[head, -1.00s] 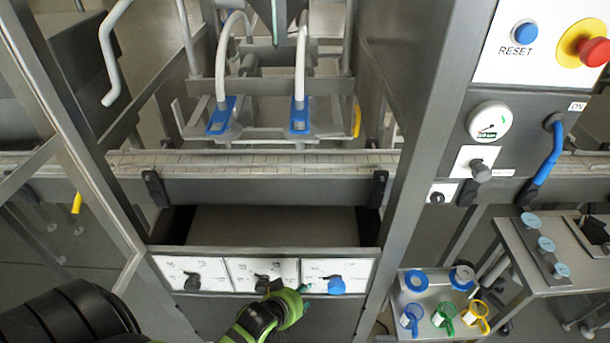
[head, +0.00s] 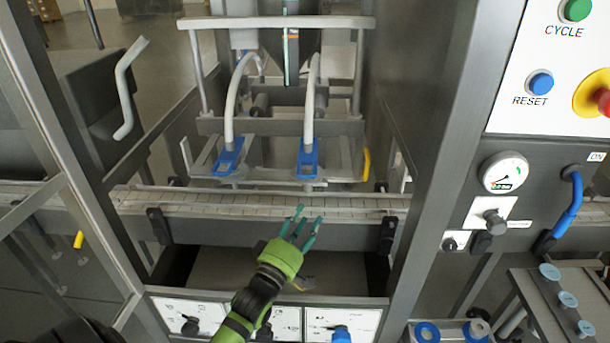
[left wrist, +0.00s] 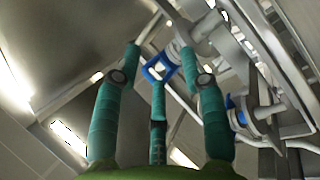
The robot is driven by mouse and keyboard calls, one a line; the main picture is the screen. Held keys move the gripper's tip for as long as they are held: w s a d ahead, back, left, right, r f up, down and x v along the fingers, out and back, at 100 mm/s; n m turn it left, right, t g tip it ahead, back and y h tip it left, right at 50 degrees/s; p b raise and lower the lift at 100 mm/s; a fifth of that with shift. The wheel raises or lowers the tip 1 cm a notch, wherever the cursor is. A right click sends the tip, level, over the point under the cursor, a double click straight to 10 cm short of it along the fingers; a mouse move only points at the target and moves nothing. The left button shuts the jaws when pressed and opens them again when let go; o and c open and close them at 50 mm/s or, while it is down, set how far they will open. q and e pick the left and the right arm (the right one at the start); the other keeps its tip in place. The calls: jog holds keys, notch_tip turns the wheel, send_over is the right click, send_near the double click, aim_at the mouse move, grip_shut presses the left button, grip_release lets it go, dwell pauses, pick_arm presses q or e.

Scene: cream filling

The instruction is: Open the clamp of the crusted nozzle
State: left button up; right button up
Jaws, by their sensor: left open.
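Two nozzles on white hoses hang over the conveyor, each with a blue clamp: the left clamp (head: 230,157) and the right clamp (head: 307,160). I cannot tell from the frames which nozzle is crusted, nor whether the clamps are open or shut. My left gripper (head: 302,226), green with teal fingers, is open and empty in front of the conveyor, below and apart from the right clamp. In the left wrist view, one blue clamp (left wrist: 160,68) shows beyond and between the spread fingers, and another blue part (left wrist: 239,112) is to the right. My right gripper is not in view.
The conveyor (head: 270,207) runs across below the nozzles. A panel with knobs (head: 275,322) lies below my left forearm. Frame posts stand on both sides, including the right post (head: 447,140). A yellow handle (head: 366,164) is right of the clamps.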

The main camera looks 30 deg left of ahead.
aim_at(304, 177)
pick_arm(q)
jog(key=w+a+r+n+t, duration=0.1)
jog(key=r, duration=0.1)
jog(key=w+a+r+n+t+p, duration=0.1)
jog(key=w+r, duration=0.1)
jog(key=r, duration=0.1)
jog(key=w+a+r+n+t+y+p, duration=0.1)
jog(key=w+r, duration=0.1)
jog(key=r, duration=0.1)
jog(key=shift+a, duration=0.3)
jog(key=shift+w+r+p, duration=0.15)
jog(key=shift+w+p, duration=0.2)
grip_shut()
